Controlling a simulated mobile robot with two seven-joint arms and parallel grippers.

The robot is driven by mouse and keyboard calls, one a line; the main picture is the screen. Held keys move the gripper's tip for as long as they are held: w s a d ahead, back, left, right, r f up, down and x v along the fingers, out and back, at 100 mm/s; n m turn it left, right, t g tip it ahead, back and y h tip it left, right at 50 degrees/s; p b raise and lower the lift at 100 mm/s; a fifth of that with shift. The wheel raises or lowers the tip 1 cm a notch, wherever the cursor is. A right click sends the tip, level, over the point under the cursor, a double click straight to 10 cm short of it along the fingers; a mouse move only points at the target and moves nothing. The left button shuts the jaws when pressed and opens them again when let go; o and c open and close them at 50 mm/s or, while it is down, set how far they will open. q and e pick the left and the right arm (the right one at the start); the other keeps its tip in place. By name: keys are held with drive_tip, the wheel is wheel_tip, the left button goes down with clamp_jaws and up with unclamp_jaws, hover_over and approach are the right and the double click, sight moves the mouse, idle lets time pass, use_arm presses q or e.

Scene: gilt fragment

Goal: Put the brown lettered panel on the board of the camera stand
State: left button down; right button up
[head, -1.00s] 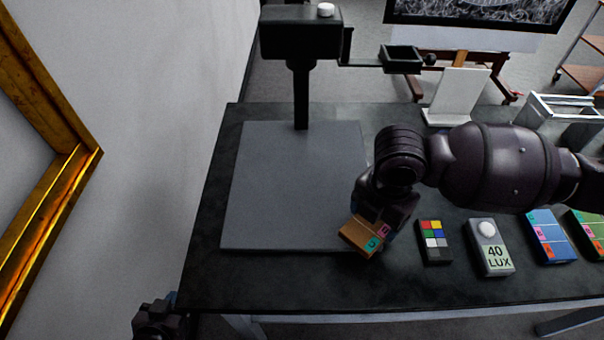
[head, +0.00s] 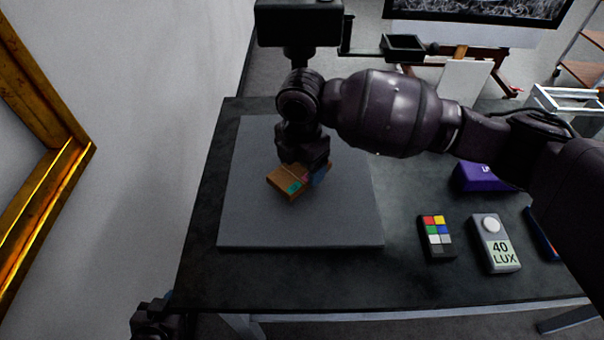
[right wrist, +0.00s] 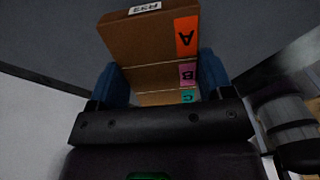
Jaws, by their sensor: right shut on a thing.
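The brown lettered panel (head: 283,184) is held over the middle of the grey board (head: 255,227) of the camera stand (head: 299,25). My right gripper (head: 308,171) is shut on it. In the right wrist view the brown lettered panel (right wrist: 142,42) sits between the blue finger pads, with orange A, pink B and teal C labels and a white tag. I cannot tell whether its underside touches the board. My left gripper (head: 155,320) shows at the lower left, beside the table; its fingers are not clear.
A colour checker (head: 436,238) and a light meter (head: 495,243) lie right of the board. A purple object (head: 480,178) lies behind them, partly hidden by my right arm. A gold frame (head: 40,190) hangs on the left wall. The board around the panel is bare.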

sight(302, 168)
drive_tip(key=shift+f, duration=1.75)
drive_tip(key=o, duration=0.9)
drive_tip(key=shift+f, duration=0.1)
drive_tip(key=shift+o, duration=0.2)
wheel_tip(302, 168, up, 8)
drive_tip(key=shift+f+p, duration=0.1)
drive_tip(key=shift+p, duration=0.2)
drive_tip(key=shift+s+f, duration=0.1)
